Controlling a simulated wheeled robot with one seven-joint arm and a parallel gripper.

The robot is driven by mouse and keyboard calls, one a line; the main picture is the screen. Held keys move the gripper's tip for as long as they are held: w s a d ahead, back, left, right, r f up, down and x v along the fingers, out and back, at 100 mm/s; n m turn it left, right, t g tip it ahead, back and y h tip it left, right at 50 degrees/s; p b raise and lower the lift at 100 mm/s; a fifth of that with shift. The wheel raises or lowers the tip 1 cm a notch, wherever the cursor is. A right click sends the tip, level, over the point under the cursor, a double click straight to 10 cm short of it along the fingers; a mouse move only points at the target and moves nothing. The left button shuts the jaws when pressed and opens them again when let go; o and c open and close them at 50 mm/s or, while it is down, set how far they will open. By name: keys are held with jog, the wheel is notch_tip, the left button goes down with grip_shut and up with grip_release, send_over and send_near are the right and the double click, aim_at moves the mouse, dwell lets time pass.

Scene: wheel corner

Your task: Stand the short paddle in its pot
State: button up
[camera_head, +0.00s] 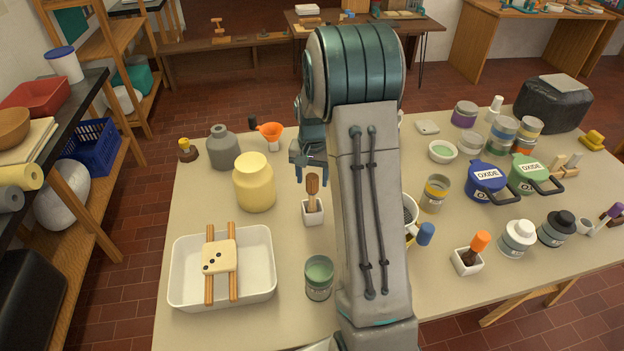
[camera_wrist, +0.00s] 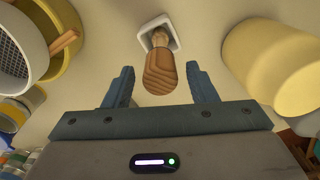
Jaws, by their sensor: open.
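The short wooden paddle (camera_head: 313,190) stands upright in a small white square pot (camera_head: 312,214) near the middle of the table. In the wrist view the paddle (camera_wrist: 160,74) has its broad brown end toward me, and its pale stem goes down into the pot (camera_wrist: 158,26). My gripper (camera_head: 311,178) is open just above and around the paddle's top. In the wrist view its two fingers (camera_wrist: 160,80) are on either side of the paddle, with a gap on both sides. The inside of the pot is mostly hidden by the paddle.
A yellow jar (camera_head: 254,183) stands close left of the pot, and a white tray (camera_head: 262,285) lies front left. Another white pot (camera_head: 467,262) holds an orange-topped tool. My arm hides part of the table right of the paddle.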

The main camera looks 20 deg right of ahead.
notch_tip(320, 180, up, 8)
jog(key=p, duration=0.4)
jog(key=shift+f, duration=0.1)
jog(key=shift+s+a+r, duration=0.1)
jog(key=shift+a+r, duration=0.1)
jog(key=shift+r, duration=0.3)
jog(key=s+a+r+n+t, duration=0.25)
jog(key=s+a+r, duration=0.35)
jog(key=s+r, duration=0.45)
jog(key=s+a+r+n+t, duration=0.1)
jog(key=s+a+n, duration=0.1)
jog(key=s, duration=0.5)
jog(key=s+a+r+n+t, duration=0.1)
jog(key=s+a+r+n, duration=0.1)
jog(key=s, duration=0.5)
jog(key=shift+s+a+r, duration=0.25)
jog(key=shift+s+a, duration=0.05)
jog(key=shift+a, duration=0.05)
